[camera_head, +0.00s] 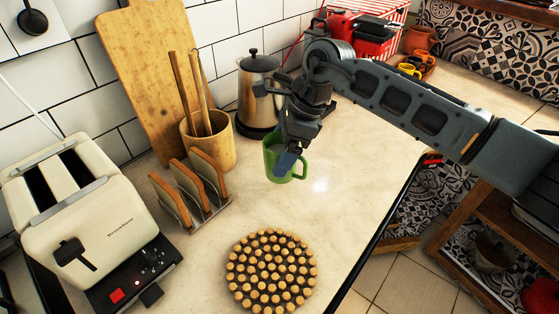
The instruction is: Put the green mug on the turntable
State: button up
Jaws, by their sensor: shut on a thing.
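The green mug (271,165) is upright at the middle of the counter, its handle on the right. My gripper (287,163) comes down from above and is shut on the mug, with a finger over its front side. I cannot tell whether the mug's base touches the counter. No plain turntable shows; a round dark board studded with several light wooden discs (271,272) lies flat at the counter's front, below the mug in the picture, and nothing stands on it. The gripper hides part of the mug.
A cream toaster (85,215) stands at the left. A wooden rack (190,190), a utensil pot (209,145) and a steel kettle (259,92) stand left of and behind the mug. The counter's edge (375,235) runs at the right. Bare counter lies between mug and round board.

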jog(key=shift+a+f, duration=0.15)
jog(key=shift+f, duration=0.25)
jog(key=shift+f+p, duration=0.45)
jog(key=shift+f, duration=1.25)
jog(key=shift+f, duration=0.1)
jog(key=o, duration=1.2)
jog(key=shift+o, duration=0.2)
jog(key=b+v, duration=0.2)
jog(key=v, duration=1)
